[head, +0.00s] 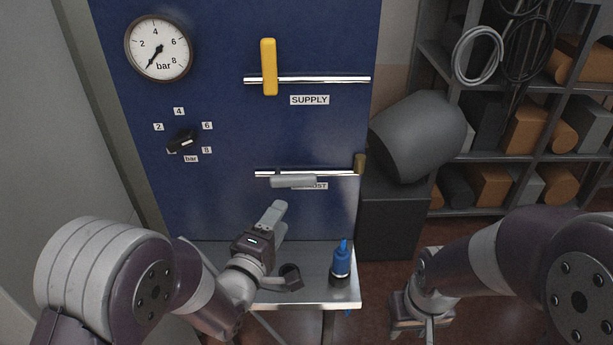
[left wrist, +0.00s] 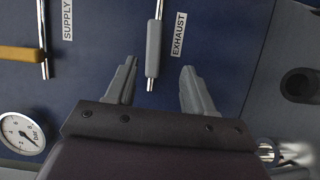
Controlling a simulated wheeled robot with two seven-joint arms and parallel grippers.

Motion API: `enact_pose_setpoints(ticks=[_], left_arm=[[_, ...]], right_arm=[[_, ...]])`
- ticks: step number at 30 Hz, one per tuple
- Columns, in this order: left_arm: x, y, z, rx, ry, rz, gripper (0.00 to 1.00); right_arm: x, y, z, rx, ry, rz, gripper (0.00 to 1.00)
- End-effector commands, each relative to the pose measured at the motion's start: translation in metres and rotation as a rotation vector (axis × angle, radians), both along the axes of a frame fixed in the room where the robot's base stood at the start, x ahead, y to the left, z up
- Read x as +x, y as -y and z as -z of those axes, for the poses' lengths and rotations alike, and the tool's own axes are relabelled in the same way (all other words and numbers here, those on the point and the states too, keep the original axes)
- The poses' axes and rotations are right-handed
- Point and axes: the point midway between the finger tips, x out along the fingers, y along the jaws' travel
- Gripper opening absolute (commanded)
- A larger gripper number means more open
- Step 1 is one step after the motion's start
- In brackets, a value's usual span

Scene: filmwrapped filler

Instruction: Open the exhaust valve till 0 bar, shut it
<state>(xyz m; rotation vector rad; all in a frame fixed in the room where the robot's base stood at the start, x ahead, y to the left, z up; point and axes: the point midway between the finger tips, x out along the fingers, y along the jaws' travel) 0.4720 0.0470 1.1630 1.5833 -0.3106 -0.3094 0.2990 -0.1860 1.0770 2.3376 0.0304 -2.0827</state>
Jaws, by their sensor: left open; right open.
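The exhaust lever (head: 293,181) is grey and lies along its horizontal pipe, partly over the EXHAUST label. It also shows in the left wrist view (left wrist: 153,62), in line with the pipe. The round gauge (head: 159,48) has its needle at the lower left, near the zero end. The yellow supply lever (head: 269,66) stands upright across its pipe. My left gripper (head: 279,208) is open below the exhaust lever. In the left wrist view its fingers (left wrist: 157,78) stand apart, on either side of the lever, with no contact visible. My right gripper (head: 427,325) is low at the right, away from the panel.
A black regulator knob (head: 181,143) sits on the blue panel (head: 220,200). A metal shelf (head: 315,299) below holds a blue bottle (head: 341,262) and a dark cup (head: 290,276). A grey cylinder (head: 415,135) and loaded racks (head: 485,213) stand at the right.

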Motion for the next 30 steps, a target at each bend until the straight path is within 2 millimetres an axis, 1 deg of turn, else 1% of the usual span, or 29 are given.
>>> enact_pose_setpoints(ticks=[2,5,8,12,15,18,21,24,30], left_arm=[[0.001,0.000,-0.006,-0.076,0.002,0.002,0.53],[0.010,0.004,-0.008,-0.096,-0.009,0.001,0.53],[0.031,0.013,-0.009,-0.094,-0.010,0.001,0.53],[0.065,0.027,-0.010,-0.093,-0.011,0.000,0.53],[0.086,0.035,-0.010,-0.092,-0.011,0.000,0.53],[0.101,0.041,-0.009,-0.092,-0.011,0.000,0.53],[0.110,0.045,-0.009,-0.092,-0.011,0.000,0.53],[0.115,0.047,-0.008,-0.092,-0.011,-0.001,0.53],[0.117,0.048,-0.007,-0.091,-0.011,-0.001,0.53]], right_arm=[[0.000,0.000,-0.001,0.000,0.000,0.000,0.43],[0.000,0.000,-0.005,0.000,0.000,0.000,0.43],[0.000,0.000,-0.013,0.000,0.000,0.000,0.43],[0.000,0.000,-0.025,0.000,0.000,0.000,0.43],[0.000,0.000,-0.031,0.000,0.000,0.000,0.43],[0.000,0.000,-0.035,0.000,0.000,0.000,0.43],[0.000,0.000,-0.037,0.000,0.000,0.000,0.43],[0.000,0.000,-0.038,0.000,0.000,0.000,0.43],[0.000,0.000,-0.037,0.000,0.000,0.000,0.43]])
